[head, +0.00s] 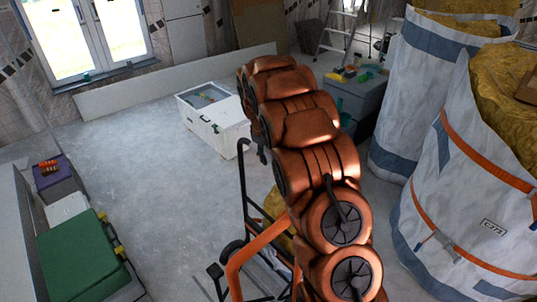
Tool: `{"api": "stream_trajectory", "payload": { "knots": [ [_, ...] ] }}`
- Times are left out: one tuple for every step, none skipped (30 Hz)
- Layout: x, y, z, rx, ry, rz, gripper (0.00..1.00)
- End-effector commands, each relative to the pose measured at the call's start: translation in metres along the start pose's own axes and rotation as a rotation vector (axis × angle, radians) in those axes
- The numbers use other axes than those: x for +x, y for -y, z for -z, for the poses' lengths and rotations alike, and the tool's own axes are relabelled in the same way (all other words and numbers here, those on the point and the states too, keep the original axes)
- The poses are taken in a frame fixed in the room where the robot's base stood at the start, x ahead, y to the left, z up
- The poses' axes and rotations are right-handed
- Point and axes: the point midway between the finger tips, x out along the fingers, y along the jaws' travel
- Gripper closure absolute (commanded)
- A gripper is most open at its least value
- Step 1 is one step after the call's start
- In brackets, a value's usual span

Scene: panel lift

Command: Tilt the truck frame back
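The truck frame (258,250) stands at the lower middle of the head view. It has a bent orange tube and thin black bars, with a tall black upright (244,185) that curves over at its top. The right part of the frame is hidden behind my copper-coloured arm, so I cannot tell its exact tilt. My arm runs from the bottom edge up to the upper middle. My gripper cannot be made out; a small dark part shows beside the arm near the upright, but I cannot tell what it is. Whether anything touches the frame is hidden.
A white chest (213,128) stands behind the frame. Large white bulk bags (472,190) with yellow filling crowd the right side. A green-lidded case (80,258) and a purple box (57,180) line the left. A ladder (337,32) stands at the back. The grey floor left of the frame is clear.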

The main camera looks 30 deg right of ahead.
Motion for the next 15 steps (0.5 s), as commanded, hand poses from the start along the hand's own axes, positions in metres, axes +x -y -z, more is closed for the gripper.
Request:
{"api": "stream_trajectory", "payload": {
  "knots": [
    [0.0000, 0.0000, 0.0000, 0.000, 0.000, 0.000, 0.68],
    [0.0000, 0.0000, 0.0000, 0.000, 0.000, 0.000, 0.71],
    [-0.0001, 0.0000, 0.0001, 0.000, 0.000, 0.000, 0.76],
    [-0.0001, 0.0000, 0.0001, 0.000, 0.000, 0.000, 0.79],
    [-0.0001, 0.0000, 0.0000, 0.000, 0.000, 0.000, 0.82],
    [0.0000, 0.0000, 0.0000, 0.000, 0.000, 0.000, 0.86],
    [0.0000, 0.0000, 0.0000, 0.000, 0.000, 0.000, 0.89],
    [-0.0001, 0.0000, 0.0000, 0.000, 0.000, 0.000, 0.92],
    [-0.0001, 0.0000, 0.0001, 0.000, 0.000, 0.000, 0.96],
    [0.0000, 0.0000, 0.0000, 0.000, 0.000, 0.000, 1.00],
    [-0.0001, 0.0000, 0.0001, 0.000, 0.000, 0.000, 1.00],
    [0.0000, 0.0000, 0.0000, 0.000, 0.000, 0.000, 1.00],
    [-0.0001, 0.0000, 0.0001, 0.000, 0.000, 0.000, 1.00],
    [0.0000, 0.0000, 0.0000, 0.000, 0.000, 0.000, 1.00],
    [0.0000, 0.0000, 0.0000, 0.000, 0.000, 0.000, 1.00]
  ]
}}
